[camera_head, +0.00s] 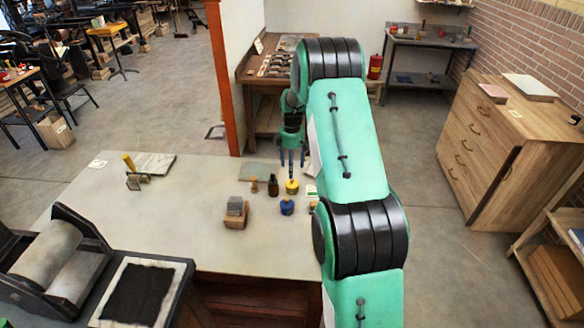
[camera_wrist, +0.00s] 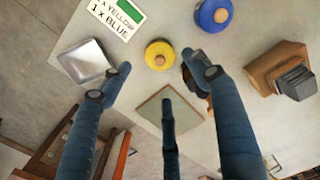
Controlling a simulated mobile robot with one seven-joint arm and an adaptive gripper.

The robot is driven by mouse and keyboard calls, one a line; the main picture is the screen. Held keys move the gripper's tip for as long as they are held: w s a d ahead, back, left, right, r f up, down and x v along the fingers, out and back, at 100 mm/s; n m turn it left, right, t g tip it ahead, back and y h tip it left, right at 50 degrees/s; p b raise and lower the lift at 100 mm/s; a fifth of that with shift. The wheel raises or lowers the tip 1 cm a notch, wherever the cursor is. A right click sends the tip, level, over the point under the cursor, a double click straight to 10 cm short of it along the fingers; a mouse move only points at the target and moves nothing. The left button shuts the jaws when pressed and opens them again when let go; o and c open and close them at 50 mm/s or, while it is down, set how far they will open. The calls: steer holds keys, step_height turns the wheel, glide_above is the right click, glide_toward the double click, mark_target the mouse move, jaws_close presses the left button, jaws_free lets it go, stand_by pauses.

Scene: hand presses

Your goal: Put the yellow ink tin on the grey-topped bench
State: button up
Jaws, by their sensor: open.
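The yellow ink tin (camera_head: 292,186) stands upright on the pale worktable (camera_head: 190,215), just behind a blue tin (camera_head: 287,207). My gripper (camera_head: 291,163) is above the table near the yellow tin. In the wrist view my gripper (camera_wrist: 160,85) has its fingers spread, empty, with the yellow tin beyond the fingertips. A bench with a dark grey top (camera_head: 430,42) stands against the back wall, with small items on it.
A brown bottle (camera_head: 273,185) and a wooden block with grey pieces (camera_head: 236,211) stand left of the tins. A printed card (camera_wrist: 116,17), a metal tray (camera_wrist: 85,60) and a flat greenish plate (camera_wrist: 150,113) lie near. A wooden cabinet (camera_head: 500,150) stands right; floor before it is clear.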

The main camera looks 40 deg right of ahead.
steer(key=shift+r, duration=0.1)
stand_by(0.3)
steer(key=shift+a+r, duration=0.2)
steer(key=shift+r, duration=0.15)
steer(key=s+a+r+m+t, duration=0.1)
steer(key=s+a+r, duration=0.2)
steer(key=a+r, duration=0.65)
steer(key=s+a+r+m+t, duration=0.1)
steer(key=s+a+r+m, duration=0.15)
steer(key=a+r, duration=0.7)
steer(key=s+a+r+m+t, duration=0.1)
steer(key=s+a+r+m, duration=0.1)
steer(key=s+a+r, duration=0.95)
steer(key=s+a+m+t, duration=0.1)
steer(key=s+a, duration=0.2)
steer(key=s, duration=0.4)
steer(key=s+a+r+m, duration=0.1)
steer(key=s+a, duration=0.3)
steer(key=s, duration=0.3)
steer(key=s+a+m+t, duration=0.1)
steer(key=s+a, duration=0.3)
steer(key=s, duration=0.4)
steer(key=shift+r+t, duration=0.2)
steer(key=shift+t, duration=0.1)
steer(key=shift+a+m, duration=0.1)
steer(key=shift+m, duration=0.15)
